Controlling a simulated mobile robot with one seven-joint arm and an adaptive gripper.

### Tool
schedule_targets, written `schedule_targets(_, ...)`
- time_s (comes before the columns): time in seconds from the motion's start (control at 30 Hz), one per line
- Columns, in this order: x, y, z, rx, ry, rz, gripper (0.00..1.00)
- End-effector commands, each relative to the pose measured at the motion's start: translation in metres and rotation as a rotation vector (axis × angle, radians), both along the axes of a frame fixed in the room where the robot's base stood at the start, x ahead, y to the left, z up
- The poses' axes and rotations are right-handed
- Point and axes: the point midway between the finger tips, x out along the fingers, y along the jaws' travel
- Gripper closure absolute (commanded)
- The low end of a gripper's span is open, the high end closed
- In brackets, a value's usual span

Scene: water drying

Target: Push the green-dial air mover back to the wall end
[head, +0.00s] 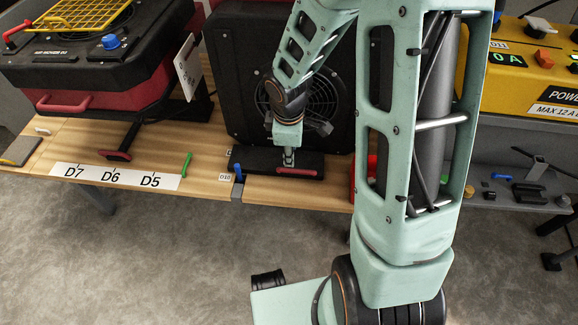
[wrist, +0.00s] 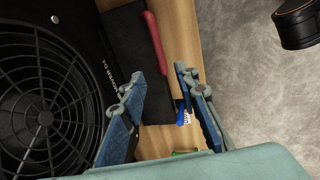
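A black air mover (head: 235,85) with a round fan grille stands on the wooden bench behind my arm. Its grille (wrist: 45,95) fills the left of the wrist view. No green dial shows on it, and my arm covers part of it. A low black foot (head: 250,160) with a red handle (head: 297,173) lies at its front; the handle also shows in the wrist view (wrist: 153,40). My gripper (head: 289,158) is just above this foot. In the wrist view its fingers (wrist: 160,82) are spread, with nothing held; contact with the foot cannot be told.
A red and black air mover (head: 80,75) with a blue dial stands at the left. Bench labels D7, D6, D5 (head: 115,176), a green marker (head: 187,165) and a blue marker (head: 239,172) line the front edge. A yellow power unit (head: 535,85) is at the right.

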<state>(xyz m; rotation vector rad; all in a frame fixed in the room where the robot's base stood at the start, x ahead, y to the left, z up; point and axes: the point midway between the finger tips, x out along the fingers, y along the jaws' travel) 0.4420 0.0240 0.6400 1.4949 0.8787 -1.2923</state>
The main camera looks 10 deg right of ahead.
Motion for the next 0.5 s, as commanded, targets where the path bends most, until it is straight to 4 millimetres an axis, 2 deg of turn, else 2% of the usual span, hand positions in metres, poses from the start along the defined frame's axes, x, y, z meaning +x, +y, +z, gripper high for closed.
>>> schedule_targets(0.3, 0.01, -0.003, -0.061, -0.001, 0.003, 0.001, 0.71)
schedule_targets(0.5, 0.016, -0.005, -0.089, -0.001, 0.001, -0.002, 0.71)
